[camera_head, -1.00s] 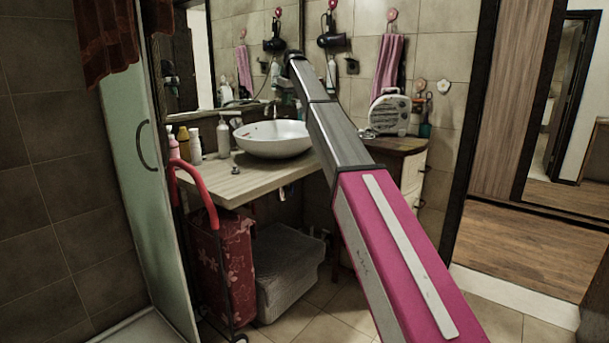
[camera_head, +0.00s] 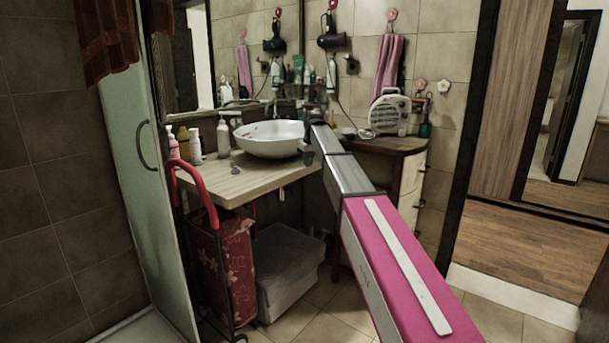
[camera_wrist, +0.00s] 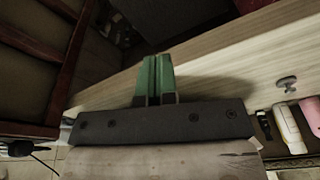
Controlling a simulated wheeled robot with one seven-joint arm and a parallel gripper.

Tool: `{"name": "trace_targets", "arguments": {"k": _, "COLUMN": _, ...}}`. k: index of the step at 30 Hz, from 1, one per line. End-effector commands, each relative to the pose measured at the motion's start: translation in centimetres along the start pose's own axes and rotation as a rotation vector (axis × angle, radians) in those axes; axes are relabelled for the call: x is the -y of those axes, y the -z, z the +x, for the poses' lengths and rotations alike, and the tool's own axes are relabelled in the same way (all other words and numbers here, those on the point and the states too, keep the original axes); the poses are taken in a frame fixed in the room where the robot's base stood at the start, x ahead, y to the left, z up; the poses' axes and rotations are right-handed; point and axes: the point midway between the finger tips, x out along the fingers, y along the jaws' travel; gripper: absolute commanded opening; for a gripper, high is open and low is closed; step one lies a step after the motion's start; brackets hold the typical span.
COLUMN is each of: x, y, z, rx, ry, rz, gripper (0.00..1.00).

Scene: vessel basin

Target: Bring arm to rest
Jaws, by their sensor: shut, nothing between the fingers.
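My gripper (camera_wrist: 155,75) shows its two green fingers pressed together in the wrist view, with nothing between them. In the head view, my arm reaches forward from the lower right, and my gripper (camera_head: 308,157) is small and partly hidden at its far end. It appears just right of the white vessel basin (camera_head: 268,148), near the right end of the wooden counter (camera_head: 240,182). In the wrist view, the counter (camera_wrist: 220,72) edge runs diagonally beyond the fingertips. I cannot tell how far the fingers are from the counter.
Bottles (camera_head: 222,136) line the counter's left side. A red trolley bag (camera_head: 222,265) and a grey basket (camera_head: 287,265) sit below. Open wood flooring (camera_head: 530,250) lies at right.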

Motion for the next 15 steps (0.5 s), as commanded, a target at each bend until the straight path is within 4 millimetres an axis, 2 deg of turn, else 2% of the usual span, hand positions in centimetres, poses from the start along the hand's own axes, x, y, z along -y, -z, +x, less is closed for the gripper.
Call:
{"name": "trace_targets", "arguments": {"k": 1, "x": 0.0, "y": -2.5, "z": 1.8, "rx": 0.010, "ry": -0.001, "rz": 0.020, "gripper": 0.00}}
{"name": "trace_targets", "arguments": {"k": 9, "x": -0.4, "y": -11.3, "z": 9.2, "rx": 0.041, "ry": -0.014, "rz": 0.123, "gripper": 0.00}}
{"name": "trace_targets", "arguments": {"k": 15, "x": -0.2, "y": -18.1, "z": 13.8, "rx": 0.064, "ry": -0.026, "rz": 0.197, "gripper": 0.00}}
